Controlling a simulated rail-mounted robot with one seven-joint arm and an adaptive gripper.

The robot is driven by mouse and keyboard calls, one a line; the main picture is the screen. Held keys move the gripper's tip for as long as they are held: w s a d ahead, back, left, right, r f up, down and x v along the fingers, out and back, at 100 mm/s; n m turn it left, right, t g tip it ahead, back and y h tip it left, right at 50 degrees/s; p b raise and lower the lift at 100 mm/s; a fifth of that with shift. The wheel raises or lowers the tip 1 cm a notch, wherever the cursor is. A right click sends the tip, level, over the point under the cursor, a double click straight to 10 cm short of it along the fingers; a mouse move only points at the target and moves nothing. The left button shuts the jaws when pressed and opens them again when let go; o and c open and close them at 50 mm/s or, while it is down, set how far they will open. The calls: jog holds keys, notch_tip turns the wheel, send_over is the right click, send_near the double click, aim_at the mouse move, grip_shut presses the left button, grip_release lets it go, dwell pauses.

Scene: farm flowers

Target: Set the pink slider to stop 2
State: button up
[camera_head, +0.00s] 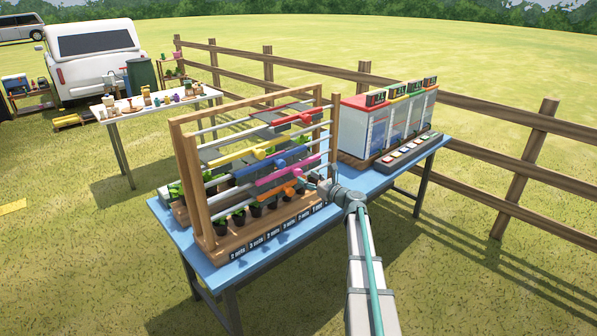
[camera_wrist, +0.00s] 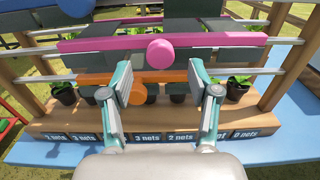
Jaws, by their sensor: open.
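The pink slider (camera_head: 283,176) is a long bar with a round knob on the lower front of a wooden rack. In the wrist view the pink slider (camera_wrist: 105,43) spans most of the width, its pink knob (camera_wrist: 160,54) near the middle. My gripper (camera_wrist: 162,82) is open and empty, its fingers spread below and to either side of the knob, with no clear contact. It also shows at the rack's front in the head view (camera_head: 320,181). An orange slider (camera_wrist: 175,76) lies just below; its knob is beside the left finger. No numbered slider stops are readable.
Yellow (camera_head: 240,157), blue (camera_head: 273,162) and red (camera_head: 284,117) sliders sit higher on the rack. Potted plants and net-count labels line its base (camera_head: 272,228). A row of small booths (camera_head: 385,125) stands right on the blue table (camera_head: 214,277).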

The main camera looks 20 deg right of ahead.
aim_at(300, 173)
jog(key=p+x, duration=0.1)
jog(key=x, duration=0.5)
grip_shut()
dwell(0.3)
